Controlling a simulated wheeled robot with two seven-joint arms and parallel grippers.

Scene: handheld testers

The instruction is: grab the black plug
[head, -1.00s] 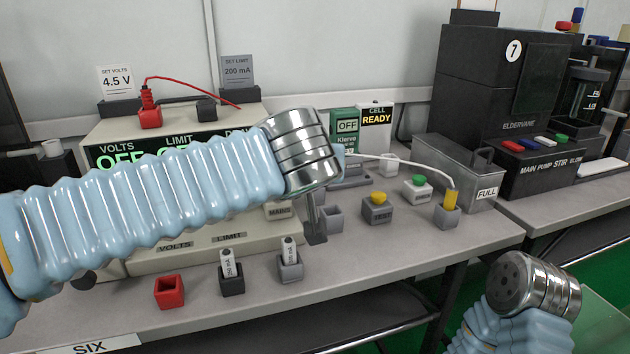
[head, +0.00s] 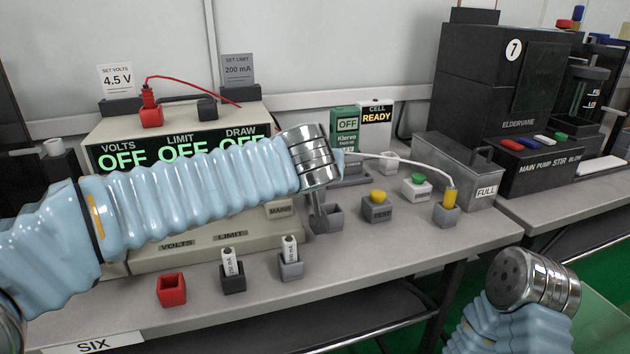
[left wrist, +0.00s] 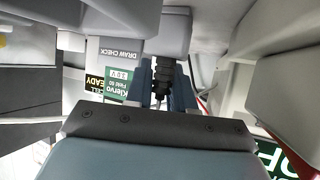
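A ribbed black plug (left wrist: 164,76) shows in the left wrist view, running from a grey block down between my left gripper's two fingers (left wrist: 163,66). The fingers lie close on both sides of it; whether they touch it is not clear. In the head view my left gripper (head: 318,222) points down at a grey socket block (head: 333,216). Only a narrow dark part of the gripper shows below the metal wrist, and the plug is hidden there. My right wrist (head: 525,278) is at the lower right; its fingers do not show.
A power supply (head: 262,232) stands behind my left arm, with a red plug (head: 150,115) on top. Red (head: 171,290), black (head: 233,281) and grey (head: 291,268) blocks stand along the front. A yellow plug (head: 450,198) and a yellow button (head: 378,196) are to the right.

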